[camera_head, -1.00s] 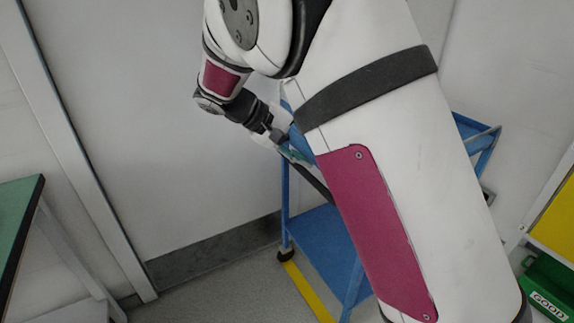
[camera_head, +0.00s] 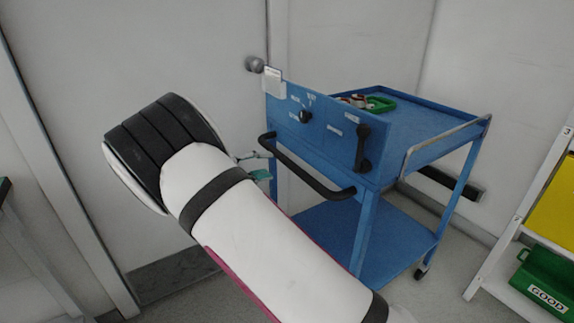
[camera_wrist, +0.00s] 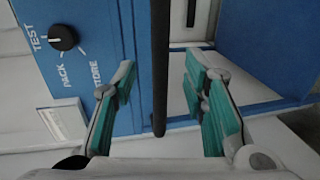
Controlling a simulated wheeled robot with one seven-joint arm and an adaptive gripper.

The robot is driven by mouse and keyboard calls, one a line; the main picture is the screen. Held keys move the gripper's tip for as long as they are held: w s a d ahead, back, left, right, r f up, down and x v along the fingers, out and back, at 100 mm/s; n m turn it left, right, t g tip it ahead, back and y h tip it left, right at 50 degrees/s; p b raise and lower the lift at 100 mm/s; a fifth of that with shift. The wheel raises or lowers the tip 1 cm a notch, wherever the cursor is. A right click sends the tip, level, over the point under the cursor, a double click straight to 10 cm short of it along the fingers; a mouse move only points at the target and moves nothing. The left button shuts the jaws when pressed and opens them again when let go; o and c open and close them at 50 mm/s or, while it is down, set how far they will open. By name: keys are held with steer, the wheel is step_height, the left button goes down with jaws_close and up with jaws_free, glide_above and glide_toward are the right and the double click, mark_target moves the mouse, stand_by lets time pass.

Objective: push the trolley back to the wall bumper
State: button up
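The blue trolley (camera_head: 412,125) stands at centre right in the head view, with a panel of knobs and a black handle bar (camera_head: 305,170) on its near side. A dark wall bumper (camera_head: 450,186) shows low on the wall behind it, partly hidden by the trolley. My gripper (camera_head: 262,166) is at the left end of the handle bar, partly hidden by my arm. In the wrist view, my gripper (camera_wrist: 163,75) is open, its teal-padded fingers on either side of the black handle bar (camera_wrist: 160,60), with gaps visible on both sides.
A green tray (camera_head: 380,104) with small parts lies on the trolley top. A white rack (camera_head: 505,240) with a green bin marked GOOD (camera_head: 545,280) stands at the right. A table edge (camera_head: 5,190) shows at the far left.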

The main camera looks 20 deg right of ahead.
mark_target(284, 162)
steer(key=b+x, duration=0.1)
steer(key=x, duration=0.7)
steer(key=shift+w+d, duration=0.1)
steer(key=shift+d, duration=0.1)
jaws_close()
